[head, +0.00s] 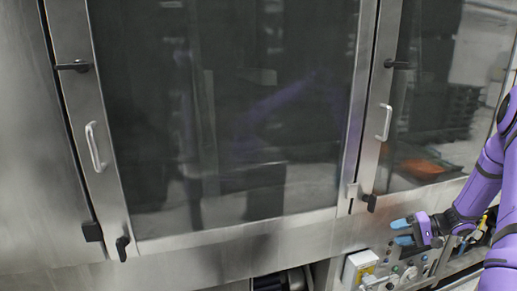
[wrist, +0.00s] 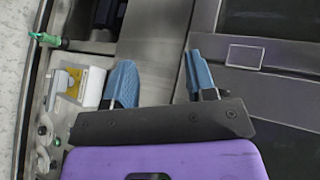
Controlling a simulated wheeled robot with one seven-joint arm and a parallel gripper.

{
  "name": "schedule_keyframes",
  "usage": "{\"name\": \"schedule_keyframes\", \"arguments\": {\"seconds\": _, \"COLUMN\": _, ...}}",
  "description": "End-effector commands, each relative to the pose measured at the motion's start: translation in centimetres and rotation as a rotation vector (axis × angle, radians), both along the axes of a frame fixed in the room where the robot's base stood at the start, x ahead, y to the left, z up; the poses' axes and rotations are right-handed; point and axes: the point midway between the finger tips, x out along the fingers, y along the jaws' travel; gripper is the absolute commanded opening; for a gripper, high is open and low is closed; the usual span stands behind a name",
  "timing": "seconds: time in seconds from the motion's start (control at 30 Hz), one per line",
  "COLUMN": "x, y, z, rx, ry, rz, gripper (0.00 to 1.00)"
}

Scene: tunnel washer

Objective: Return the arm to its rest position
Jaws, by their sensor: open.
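My gripper (head: 404,231) has blue fingertips and a purple body, and it is at the lower right of the head view. In the wrist view its two blue fingers (wrist: 160,84) stand apart with nothing between them. My purple arm comes in from the right edge of the head view. The gripper is in front of the lower edge of the washer, just above the control panel (head: 405,270). I cannot tell the exact gap to the panel.
The washer's large glass door (head: 225,110) has a metal handle (head: 95,147) and black latches. A second glass door (head: 435,90) with its own handle (head: 385,122) is at the right. A white box with a yellow label (head: 358,266) sits beside the panel's knobs. It also shows in the wrist view (wrist: 94,86).

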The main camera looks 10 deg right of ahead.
Motion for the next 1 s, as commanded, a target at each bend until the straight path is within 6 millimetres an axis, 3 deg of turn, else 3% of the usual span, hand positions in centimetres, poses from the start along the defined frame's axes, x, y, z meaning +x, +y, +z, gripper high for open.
{"name": "schedule_keyframes", "arguments": {"seconds": 0.1, "x": 0.6, "y": 2.7, "z": 4.2, "rx": -0.071, "ry": 0.039, "rz": 0.08, "gripper": 0.51}}
{"name": "schedule_keyframes", "arguments": {"seconds": 0.47, "x": -0.5, "y": 10.9, "z": 14.7, "rx": -0.303, "ry": 0.145, "rz": 0.259, "gripper": 0.51}}
{"name": "schedule_keyframes", "arguments": {"seconds": 0.77, "x": -3.8, "y": 17.4, "z": 21.9, "rx": -0.522, "ry": 0.187, "rz": 0.346, "gripper": 0.51}}
{"name": "schedule_keyframes", "arguments": {"seconds": 1.0, "x": -7.6, "y": 21.8, "z": 26.5, "rx": -0.702, "ry": 0.179, "rz": 0.371, "gripper": 0.51}}
